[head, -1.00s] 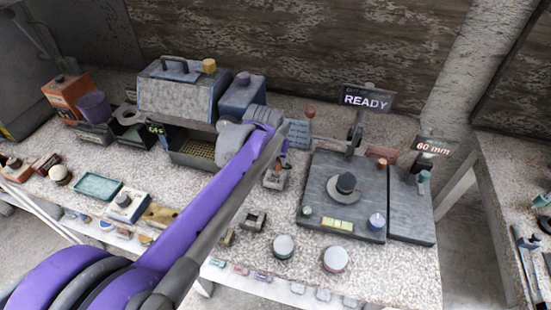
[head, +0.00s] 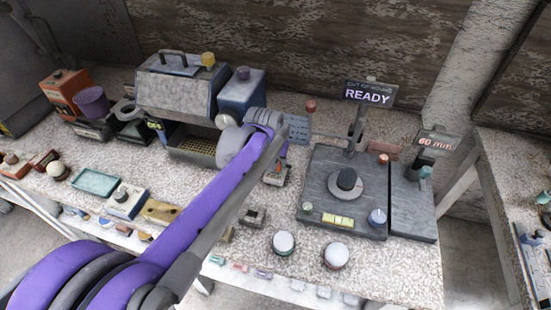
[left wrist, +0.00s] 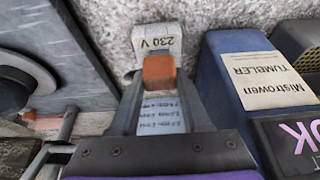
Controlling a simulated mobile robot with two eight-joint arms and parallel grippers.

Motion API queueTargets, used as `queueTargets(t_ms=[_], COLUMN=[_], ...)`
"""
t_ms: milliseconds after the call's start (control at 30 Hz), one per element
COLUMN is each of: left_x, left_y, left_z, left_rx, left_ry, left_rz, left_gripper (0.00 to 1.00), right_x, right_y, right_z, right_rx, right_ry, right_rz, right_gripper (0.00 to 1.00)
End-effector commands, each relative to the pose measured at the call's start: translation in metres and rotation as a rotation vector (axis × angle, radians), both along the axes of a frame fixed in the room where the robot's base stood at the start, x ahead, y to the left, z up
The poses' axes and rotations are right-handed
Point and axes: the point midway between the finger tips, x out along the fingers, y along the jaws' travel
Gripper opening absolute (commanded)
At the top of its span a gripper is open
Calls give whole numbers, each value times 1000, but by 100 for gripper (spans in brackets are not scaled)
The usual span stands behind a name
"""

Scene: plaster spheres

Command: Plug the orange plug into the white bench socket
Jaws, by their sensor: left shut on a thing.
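The white bench socket (left wrist: 150,44), marked 230 V, is at the top middle of the left wrist view, on the speckled surface. The orange plug (left wrist: 158,72) is just below it in the picture, between the fingertips of my left gripper (left wrist: 160,84). The gripper is shut on the plug. The plug's far end is at the socket's near edge; I cannot tell whether it is inserted or only in front. My right gripper is not in view.
A blue tumbler (left wrist: 250,85) stands close to the right of my left gripper. A dark gauge plate (left wrist: 70,65) lies to its left. A printed card (left wrist: 163,112) shows between the fingers. In the head view, a READY sign (head: 368,94) stands behind the plate, and pale round pieces (head: 284,242) lie in front.

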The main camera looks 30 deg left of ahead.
Motion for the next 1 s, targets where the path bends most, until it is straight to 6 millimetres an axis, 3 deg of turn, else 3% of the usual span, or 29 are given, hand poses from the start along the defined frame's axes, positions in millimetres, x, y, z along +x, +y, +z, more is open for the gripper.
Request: queueTargets(t_ms=[333, 367, 533, 1000], left_x=[0, 0, 0, 0], left_y=[0, 0, 0, 0], left_z=[-10, -10, -9, -9], left_rx=[0, 0, 0, 0], left_ry=[0, 0, 0, 0], left_rz=[0, 0, 0, 0], left_gripper=[0, 48, 79, 82], right_x=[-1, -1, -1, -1], right_y=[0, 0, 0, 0], right_z=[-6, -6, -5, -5], right_rx=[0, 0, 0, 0], right_ry=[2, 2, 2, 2], right_rz=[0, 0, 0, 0], right_gripper=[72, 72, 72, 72])
